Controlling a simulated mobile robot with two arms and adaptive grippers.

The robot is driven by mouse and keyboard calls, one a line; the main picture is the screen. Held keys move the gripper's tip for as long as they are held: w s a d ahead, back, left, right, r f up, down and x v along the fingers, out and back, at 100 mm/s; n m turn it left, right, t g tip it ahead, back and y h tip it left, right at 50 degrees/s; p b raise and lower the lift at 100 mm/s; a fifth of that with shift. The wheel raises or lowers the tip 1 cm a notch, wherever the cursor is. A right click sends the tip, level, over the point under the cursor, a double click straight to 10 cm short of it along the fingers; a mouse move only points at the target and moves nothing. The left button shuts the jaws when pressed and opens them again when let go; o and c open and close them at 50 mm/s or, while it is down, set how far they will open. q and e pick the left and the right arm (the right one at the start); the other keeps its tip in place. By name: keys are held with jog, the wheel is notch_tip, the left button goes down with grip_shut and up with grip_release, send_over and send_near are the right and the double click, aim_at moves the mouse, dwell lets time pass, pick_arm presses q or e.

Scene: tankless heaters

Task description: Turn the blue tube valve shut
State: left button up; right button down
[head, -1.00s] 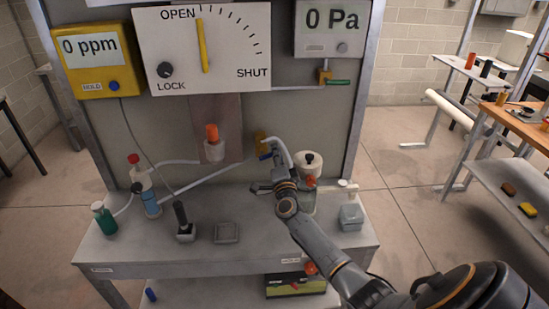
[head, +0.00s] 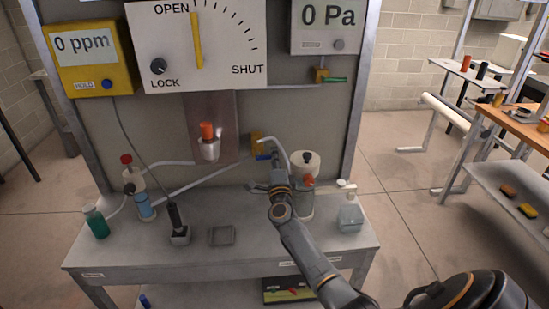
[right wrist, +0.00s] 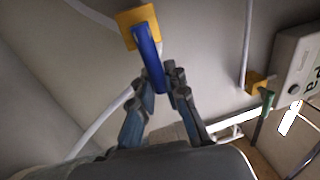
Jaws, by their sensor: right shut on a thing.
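The blue tube valve has a yellow body (head: 257,140) and a blue lever (head: 264,157), low on the panel with white tubes joined to it. In the right wrist view, the yellow body (right wrist: 138,25) is at the top and the blue lever (right wrist: 148,55) slants down from it. My right gripper (right wrist: 159,80) is shut on the lever's free end, one finger on each side. In the head view my right gripper (head: 266,176) partly hides the lever. The dial's yellow needle (head: 196,40) points up, near OPEN. My left gripper is out of view.
A white-capped vessel (head: 305,163) stands right beside my right arm. Another yellow valve with a green lever (head: 335,80) is on the upper right panel.

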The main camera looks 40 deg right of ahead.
jog(key=c, duration=1.3)
grip_release()
jog(key=shift+c, duration=0.2)
jog(key=shift+s, duration=0.1)
jog(key=v, duration=1.2)
